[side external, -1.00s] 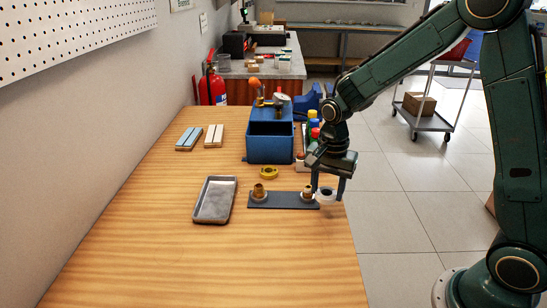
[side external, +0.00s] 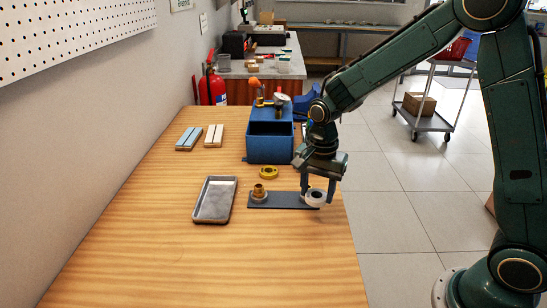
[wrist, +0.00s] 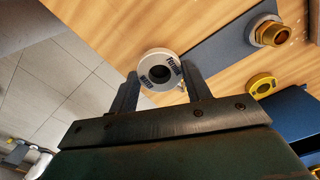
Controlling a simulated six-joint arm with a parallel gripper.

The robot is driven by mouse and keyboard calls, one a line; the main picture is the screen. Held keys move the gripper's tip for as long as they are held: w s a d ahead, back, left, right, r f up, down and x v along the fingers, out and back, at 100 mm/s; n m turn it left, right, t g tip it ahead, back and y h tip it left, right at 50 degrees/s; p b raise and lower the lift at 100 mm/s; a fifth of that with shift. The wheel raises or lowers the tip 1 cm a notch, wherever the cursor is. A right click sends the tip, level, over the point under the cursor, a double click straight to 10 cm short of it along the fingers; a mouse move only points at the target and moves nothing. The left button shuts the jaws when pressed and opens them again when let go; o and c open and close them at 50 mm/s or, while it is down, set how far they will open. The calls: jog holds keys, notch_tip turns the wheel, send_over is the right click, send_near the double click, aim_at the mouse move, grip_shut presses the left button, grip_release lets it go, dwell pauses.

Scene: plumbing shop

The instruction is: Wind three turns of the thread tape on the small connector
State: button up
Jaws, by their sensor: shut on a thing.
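My gripper (side external: 317,196) is shut on a white roll of thread tape (side external: 316,197) with a dark centre. The roll also shows between the fingers in the wrist view (wrist: 160,70). It is at the right end of the dark grey strip (side external: 283,201), in front of where the right-hand connector stood. That connector is now hidden in both views. I cannot tell whether the roll touches it. The other brass connector (side external: 259,192) stands upright at the strip's left end and shows in the wrist view (wrist: 271,34).
A yellow tape roll (side external: 268,172) lies behind the strip. A grey metal tray (side external: 203,219) is to its left. A blue box (side external: 270,149) with tools stands behind. The front of the wooden table (side external: 210,270) is clear.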

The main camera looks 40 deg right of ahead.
jog(key=shift+s+a+r, duration=0.15)
jog(key=shift+s+r, duration=0.1)
jog(key=shift+r, duration=0.95)
jog(key=shift+s+a+r, duration=0.2)
jog(key=shift+s+r, duration=0.05)
jog(key=shift+r, duration=0.9)
jog(key=shift+s+a+r, duration=0.15)
jog(key=shift+s+r, duration=0.1)
jog(key=shift+r, duration=0.95)
